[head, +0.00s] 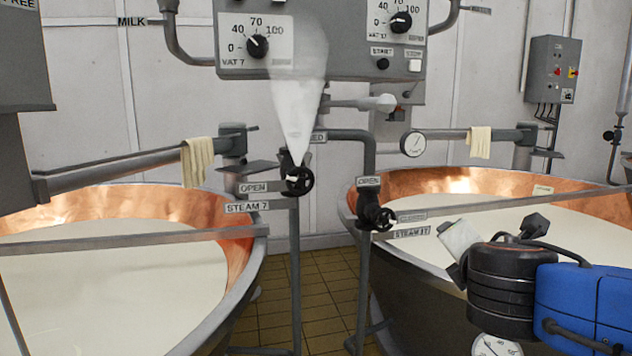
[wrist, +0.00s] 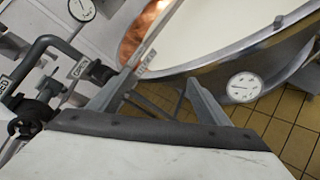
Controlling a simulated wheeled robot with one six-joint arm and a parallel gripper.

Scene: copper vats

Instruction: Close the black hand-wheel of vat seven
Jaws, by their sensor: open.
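The black hand-wheel of vat seven (head: 299,181) sits on the valve by the "STEAM 7" plate (head: 247,207), between the two vats. A white steam plume (head: 298,105) rises just above it. An "OPEN" plate (head: 253,187) is at its left. My gripper (wrist: 152,92) is open and empty, its two grey fingers spread wide in the wrist view. In the head view my wrist is at lower right, well right of the wheel, with its fingertips not clear.
A second black hand-wheel (head: 381,219) stands to the right, nearer my arm. The left vat (head: 240,285) and right vat (head: 425,262) hold white liquid. A grey rail (head: 130,243) crosses in front of the left vat. Tiled floor (head: 325,290) shows between the vats.

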